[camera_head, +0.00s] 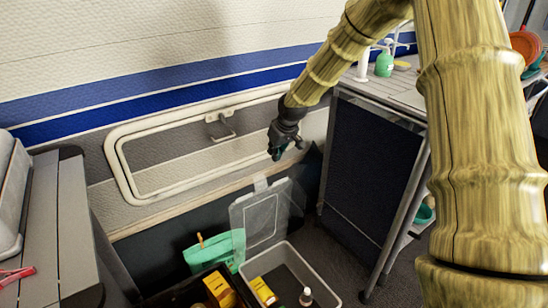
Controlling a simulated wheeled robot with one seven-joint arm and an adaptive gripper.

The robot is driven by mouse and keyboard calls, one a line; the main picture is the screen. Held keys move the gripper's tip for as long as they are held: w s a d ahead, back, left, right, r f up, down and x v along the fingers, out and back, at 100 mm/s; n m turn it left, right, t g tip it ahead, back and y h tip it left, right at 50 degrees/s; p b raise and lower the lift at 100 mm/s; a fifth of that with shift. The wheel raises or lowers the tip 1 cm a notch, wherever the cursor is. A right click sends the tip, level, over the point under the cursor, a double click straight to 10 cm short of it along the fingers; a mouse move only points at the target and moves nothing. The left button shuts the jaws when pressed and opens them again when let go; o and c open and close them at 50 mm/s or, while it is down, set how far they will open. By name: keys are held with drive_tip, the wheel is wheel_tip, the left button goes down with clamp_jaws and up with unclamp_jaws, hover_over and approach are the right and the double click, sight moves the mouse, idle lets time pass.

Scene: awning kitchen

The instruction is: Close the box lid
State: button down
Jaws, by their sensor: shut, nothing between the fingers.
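The box (333,294) is a light grey open bin low on the floor, cut off by the bottom edge of the view. A small yellow carton and a small bottle stand inside it. Its translucent grey lid (262,222) stands up at the back edge of the box, with a pale tab at its top. The lid is open. My gripper (276,154) is dark, shut and empty. It points down, above the upper part of the lid in the picture, and looks apart from it.
A green bag (217,250) and yellow cartons (220,288) crowd the left of the box. A dark-sided table (365,160) stands to the right, with a green pump bottle (384,62) on top. A grey slatted table (62,225) is at left. The striped vehicle wall (190,88) is behind.

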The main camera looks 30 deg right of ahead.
wheel_tip(320, 180, down, 9)
drive_tip(key=b, duration=0.3)
drive_tip(key=shift+s+r+b, duration=0.15)
drive_tip(key=shift+s+b, duration=0.05)
drive_tip(key=shift+b, duration=0.1)
idle(0.4)
